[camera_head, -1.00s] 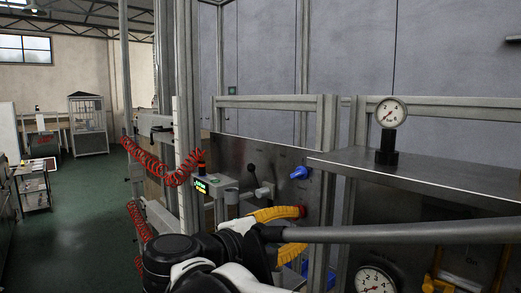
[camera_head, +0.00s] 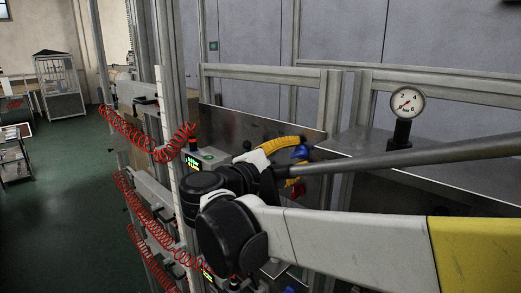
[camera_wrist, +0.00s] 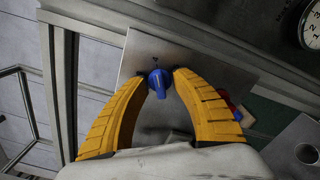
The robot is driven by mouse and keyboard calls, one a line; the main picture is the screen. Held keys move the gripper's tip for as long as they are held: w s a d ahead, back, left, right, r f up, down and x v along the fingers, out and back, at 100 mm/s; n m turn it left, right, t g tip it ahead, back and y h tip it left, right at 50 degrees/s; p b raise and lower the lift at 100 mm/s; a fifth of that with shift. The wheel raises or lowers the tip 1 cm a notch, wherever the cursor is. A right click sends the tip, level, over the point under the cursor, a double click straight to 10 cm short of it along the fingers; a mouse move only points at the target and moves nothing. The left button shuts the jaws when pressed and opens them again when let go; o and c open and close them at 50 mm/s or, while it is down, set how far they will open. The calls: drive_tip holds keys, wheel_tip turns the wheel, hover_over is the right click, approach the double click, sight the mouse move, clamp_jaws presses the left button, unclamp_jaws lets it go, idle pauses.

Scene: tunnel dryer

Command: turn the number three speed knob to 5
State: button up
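A blue knob (camera_wrist: 158,84) with a pale pointer line stands on a bare metal plate (camera_wrist: 195,58) in the wrist view. The marks around it are too small to read, so I cannot tell its number or setting. My gripper (camera_wrist: 160,75) has two curved yellow fingers, one on each side of the knob. Thin gaps seem to show between fingertips and knob, so it looks open. In the head view the blue knob (camera_head: 299,152) shows beside the upper yellow finger of my gripper (camera_head: 302,162), partly hidden by the arm.
A round pressure gauge (camera_head: 407,103) stands on a metal shelf at right. Aluminium posts (camera_head: 178,90) and red coiled hoses (camera_head: 150,142) are at left. A small box with a lit display (camera_head: 193,161) is behind my wrist.

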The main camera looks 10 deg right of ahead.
drive_tip(key=shift+w+d, duration=0.1)
drive_tip(key=shift+w, duration=0.05)
clamp_jaws()
idle(0.4)
drive_tip(key=m+b, duration=0.2)
drive_tip(key=m, duration=0.3)
drive_tip(key=shift+m, duration=0.3)
drive_tip(key=m+b, duration=0.1)
drive_tip(key=m, duration=0.5)
drive_tip(key=shift+r+b, duration=0.1)
drive_tip(key=shift+b, duration=0.2)
drive_tip(key=shift+m, duration=0.3)
